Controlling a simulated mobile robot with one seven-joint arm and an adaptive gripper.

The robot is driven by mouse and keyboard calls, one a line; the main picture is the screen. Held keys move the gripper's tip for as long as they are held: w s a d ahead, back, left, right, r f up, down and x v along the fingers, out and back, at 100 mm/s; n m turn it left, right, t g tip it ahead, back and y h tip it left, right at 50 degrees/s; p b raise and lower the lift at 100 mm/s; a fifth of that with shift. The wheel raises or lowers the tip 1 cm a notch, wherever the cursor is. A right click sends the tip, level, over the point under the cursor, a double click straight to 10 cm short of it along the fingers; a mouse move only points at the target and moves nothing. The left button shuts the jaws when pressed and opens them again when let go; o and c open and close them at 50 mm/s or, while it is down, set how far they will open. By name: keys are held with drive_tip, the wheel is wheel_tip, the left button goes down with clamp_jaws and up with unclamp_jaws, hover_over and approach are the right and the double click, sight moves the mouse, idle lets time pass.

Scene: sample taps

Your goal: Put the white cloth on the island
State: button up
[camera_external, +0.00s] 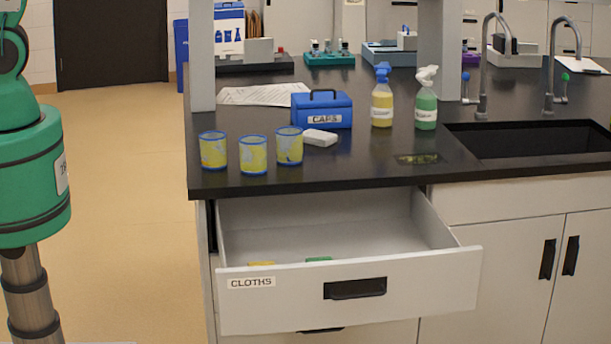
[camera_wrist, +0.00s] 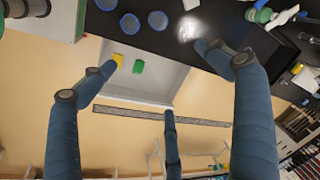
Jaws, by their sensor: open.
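A small white flat block (camera_external: 320,137) lies on the black island top (camera_external: 350,165), right of the cups; I cannot tell if it is folded cloth. It seems to show at the top edge of the wrist view (camera_wrist: 190,4). The drawer labelled CLOTHS (camera_external: 425,285) is pulled out. A yellow piece (camera_external: 261,264) and a green piece (camera_external: 318,259) show in it; both are clearer in the wrist view. I see no certain white cloth inside. My gripper (camera_wrist: 160,75) has its three fingers spread, empty, above the drawer area. It is outside the external view.
Several items stand on the island: three blue-rimmed cups (camera_external: 253,155), a blue box labelled CAPS (camera_external: 322,108), a yellow spray bottle (camera_external: 382,105) and a green one (camera_external: 426,110). Papers (camera_external: 258,95) lie behind. A sink (camera_external: 530,140) is at right. Open floor (camera_external: 120,180) lies left.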

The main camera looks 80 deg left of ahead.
drive_tip(key=s+d+r+n+t, duration=0.1)
drive_tip(key=s+d+r, duration=0.25)
drive_tip(key=s, duration=0.45)
drive_tip(key=s+d+r+n, duration=0.15)
drive_tip(key=s+d, duration=0.25)
drive_tip(key=s, duration=0.5)
drive_tip(key=s+d+r+n+t, duration=0.1)
drive_tip(key=s+d+r, duration=0.3)
drive_tip(key=s, duration=0.4)
drive_tip(key=s+d+f+n+t, duration=0.1)
drive_tip(key=s+d+f, duration=0.1)
drive_tip(key=s, duration=0.8)
drive_tip(key=shift+s+d+f+h, duration=0.15)
drive_tip(key=shift+d+f+h, duration=0.15)
drive_tip(key=shift+d+f, duration=0.15)
drive_tip(key=shift+n, duration=0.25)
wheel_tip(320, 180, down, 14)
drive_tip(key=b, duration=1.3)
drive_tip(key=shift+r+b, duration=0.15)
drive_tip(key=shift+b, duration=0.25)
drive_tip(key=shift+o, duration=0.5)
drive_tip(key=shift+o, duration=0.9)
